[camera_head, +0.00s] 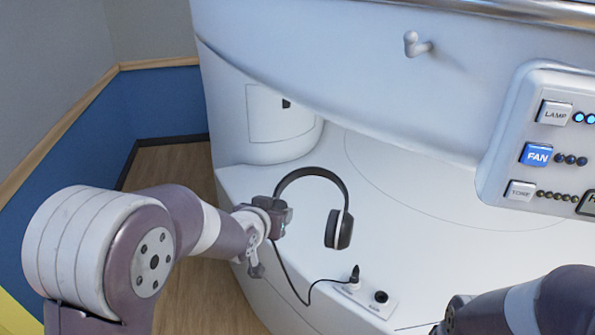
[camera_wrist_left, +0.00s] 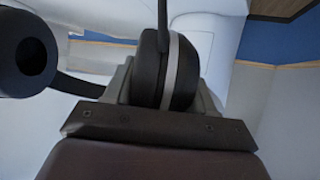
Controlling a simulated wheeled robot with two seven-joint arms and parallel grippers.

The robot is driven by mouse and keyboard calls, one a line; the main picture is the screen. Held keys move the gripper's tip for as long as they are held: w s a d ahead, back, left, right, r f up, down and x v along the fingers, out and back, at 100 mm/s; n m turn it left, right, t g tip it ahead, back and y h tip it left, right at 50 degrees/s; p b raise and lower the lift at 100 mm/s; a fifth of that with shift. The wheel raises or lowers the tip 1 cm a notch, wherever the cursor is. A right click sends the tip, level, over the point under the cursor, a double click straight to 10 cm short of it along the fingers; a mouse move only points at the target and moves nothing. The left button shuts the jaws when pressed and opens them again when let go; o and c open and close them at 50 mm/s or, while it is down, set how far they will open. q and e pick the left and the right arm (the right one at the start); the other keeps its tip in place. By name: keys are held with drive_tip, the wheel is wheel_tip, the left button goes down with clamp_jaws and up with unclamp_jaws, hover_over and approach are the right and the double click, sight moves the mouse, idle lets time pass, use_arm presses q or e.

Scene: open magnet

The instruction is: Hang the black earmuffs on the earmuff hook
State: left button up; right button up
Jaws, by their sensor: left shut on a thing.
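The black earmuffs (camera_head: 342,229) have a curved headband and a light ring on the cup. My left gripper (camera_head: 278,215) is shut on one earcup, and the headband arches up and to the right from it, with the other cup hanging free over the white ledge. In the left wrist view the held earcup (camera_wrist_left: 168,75) sits between the fingers, and the other cup (camera_wrist_left: 28,55) shows at the left. The earmuff hook (camera_head: 416,45), a pale peg, sticks out of the white wall above, well apart from the earmuffs. My right gripper is not clearly visible; only part of that arm shows.
A black cable runs from near my left gripper to a plug (camera_head: 354,275) in a small socket plate (camera_head: 364,293) on the white ledge (camera_head: 440,240). A button panel (camera_head: 545,150) with LAMP, FAN and TONE keys is at the right. Space below the hook is clear.

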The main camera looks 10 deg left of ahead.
use_arm(q)
drive_tip(key=s+d+r+m+t+h+b, duration=0.1)
drive_tip(key=s+d+r+m+t+h, duration=0.2)
drive_tip(key=r, duration=0.7)
drive_tip(key=s+d+r+t+h+b, duration=0.1)
drive_tip(key=s+d+r+t+h, duration=0.25)
drive_tip(key=r, duration=0.65)
drive_tip(key=s+d+r+m+t+h+b, duration=0.15)
drive_tip(key=s+r+h, duration=0.35)
drive_tip(key=r, duration=0.5)
drive_tip(key=w+d+f+g+y, duration=0.1)
drive_tip(key=w+d+f, duration=0.3)
drive_tip(key=w+d, duration=0.2)
drive_tip(key=shift+w+d+p, duration=0.3)
drive_tip(key=shift+w, duration=0.85)
use_arm(e)
drive_tip(key=shift+s+d+f, duration=0.15)
drive_tip(key=shift+s+f, duration=0.1)
drive_tip(key=shift+f, duration=0.6)
drive_tip(key=shift+s+d+f, duration=0.1)
drive_tip(key=shift+s+f, duration=0.1)
drive_tip(key=shift+f, duration=0.6)
